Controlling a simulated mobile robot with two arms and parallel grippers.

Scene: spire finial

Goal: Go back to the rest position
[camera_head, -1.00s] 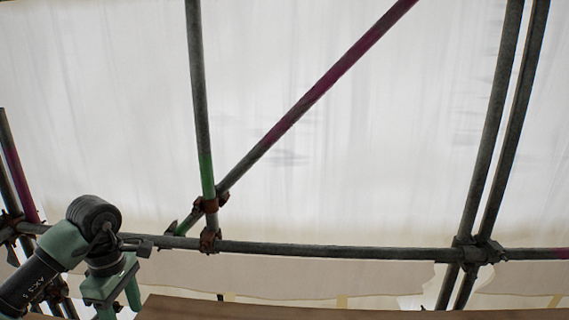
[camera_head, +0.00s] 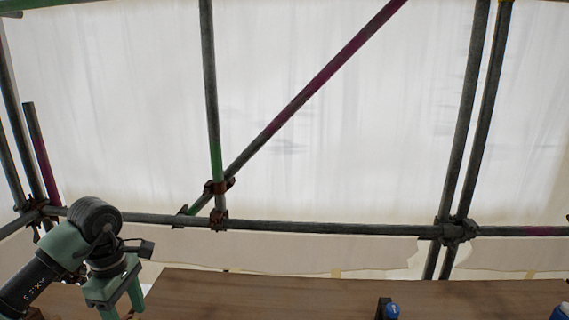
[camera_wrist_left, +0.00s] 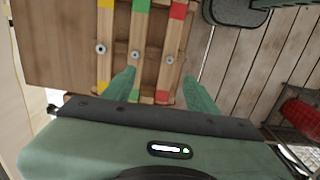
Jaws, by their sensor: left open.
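My left gripper (camera_head: 121,303) is at the lower left of the head view, green, pointing down near the left end of a brown wooden worktop (camera_head: 250,288). In the left wrist view my left gripper (camera_wrist_left: 159,80) has its two green fingers apart, with nothing held between them. Beyond the fingers lie wooden strips (camera_wrist_left: 137,70) with yellow, green and red ends and round metal fasteners. I cannot tell whether the fingers touch the strips. My right gripper is in neither view.
Scaffold tubes (camera_head: 330,227) with rusty clamps cross in front of white sheeting (camera_head: 330,120). A small blue-and-black item (camera_head: 391,311) and a blue item (camera_head: 560,312) stand at the worktop's near edge. A red cylinder (camera_wrist_left: 302,118) and plank floor show in the left wrist view.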

